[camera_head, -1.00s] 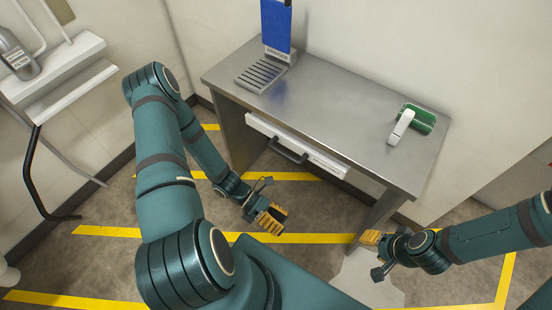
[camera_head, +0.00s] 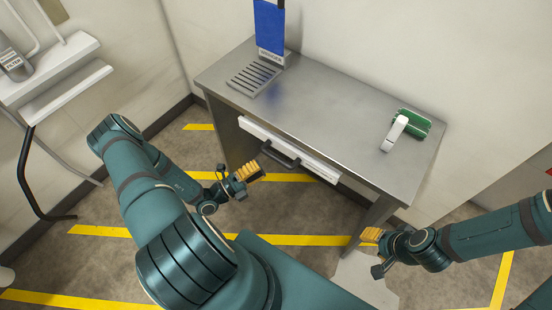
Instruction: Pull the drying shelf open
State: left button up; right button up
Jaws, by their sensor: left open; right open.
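The drying shelf (camera_head: 316,167) is a white-fronted drawer under the top of the steel table, with a dark bar handle (camera_head: 281,154) on its front. The shelf looks shut, its front close to the table's edge. My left gripper (camera_head: 252,171) is open and empty, with yellow finger pads, just to the left of the handle and slightly lower in the picture; it looks apart from it. My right gripper (camera_head: 371,235) is open and empty near the table's right front leg, away from the handle.
The steel table (camera_head: 335,105) bears a blue panel (camera_head: 269,27) with a slotted rack at the left and a green-and-white object (camera_head: 411,124) at the right. Floor before the table is clear, with yellow lines.

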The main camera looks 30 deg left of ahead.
aim_at(276, 158)
pick_arm(q)
jog(key=x, duration=0.7)
jog(key=shift+s, duration=0.1)
jog(key=shift+c, duration=0.4)
grip_shut()
